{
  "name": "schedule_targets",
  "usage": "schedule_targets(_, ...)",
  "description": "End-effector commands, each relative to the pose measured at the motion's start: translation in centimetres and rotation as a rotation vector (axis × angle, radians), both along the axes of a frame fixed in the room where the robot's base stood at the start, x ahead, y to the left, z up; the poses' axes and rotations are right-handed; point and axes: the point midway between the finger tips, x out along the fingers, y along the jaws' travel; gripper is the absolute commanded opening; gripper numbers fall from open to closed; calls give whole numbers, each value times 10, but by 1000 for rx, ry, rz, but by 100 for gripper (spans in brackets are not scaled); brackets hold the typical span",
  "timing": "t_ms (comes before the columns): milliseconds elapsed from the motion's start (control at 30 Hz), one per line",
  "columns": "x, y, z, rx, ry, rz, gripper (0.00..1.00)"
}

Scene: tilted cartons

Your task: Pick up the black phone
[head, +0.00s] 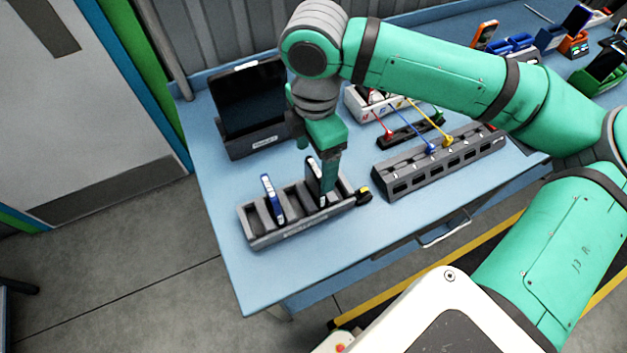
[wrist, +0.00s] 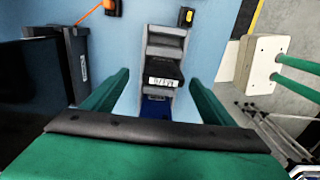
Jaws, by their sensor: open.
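The black phone (head: 313,173) stands upright in a slot of the grey rack (head: 255,241), near the rack's right end. In the wrist view the black phone (wrist: 163,70) shows its top edge and a white label, midway between my fingers. My gripper (head: 329,186) points down right at the phone, partly covering it in the head view. In the wrist view my gripper (wrist: 160,77) is open, one finger on each side of the rack. A blue phone (head: 272,199) stands in another slot to the left.
A black tablet (head: 250,97) stands in a dock behind the rack. A small yellow-and-black item (head: 363,194) sits by the rack's right end. A long grey socket block (head: 440,163) with coloured cables lies to the right. The blue table (head: 300,268) is clear in front.

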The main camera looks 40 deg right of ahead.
Motion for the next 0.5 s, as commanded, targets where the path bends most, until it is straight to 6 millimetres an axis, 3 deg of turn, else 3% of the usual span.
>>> schedule_targets(267, -2, 1, -20, -1, 1, 1, 78)
schedule_targets(500, -5, 2, -53, -1, 1, 0, 78)
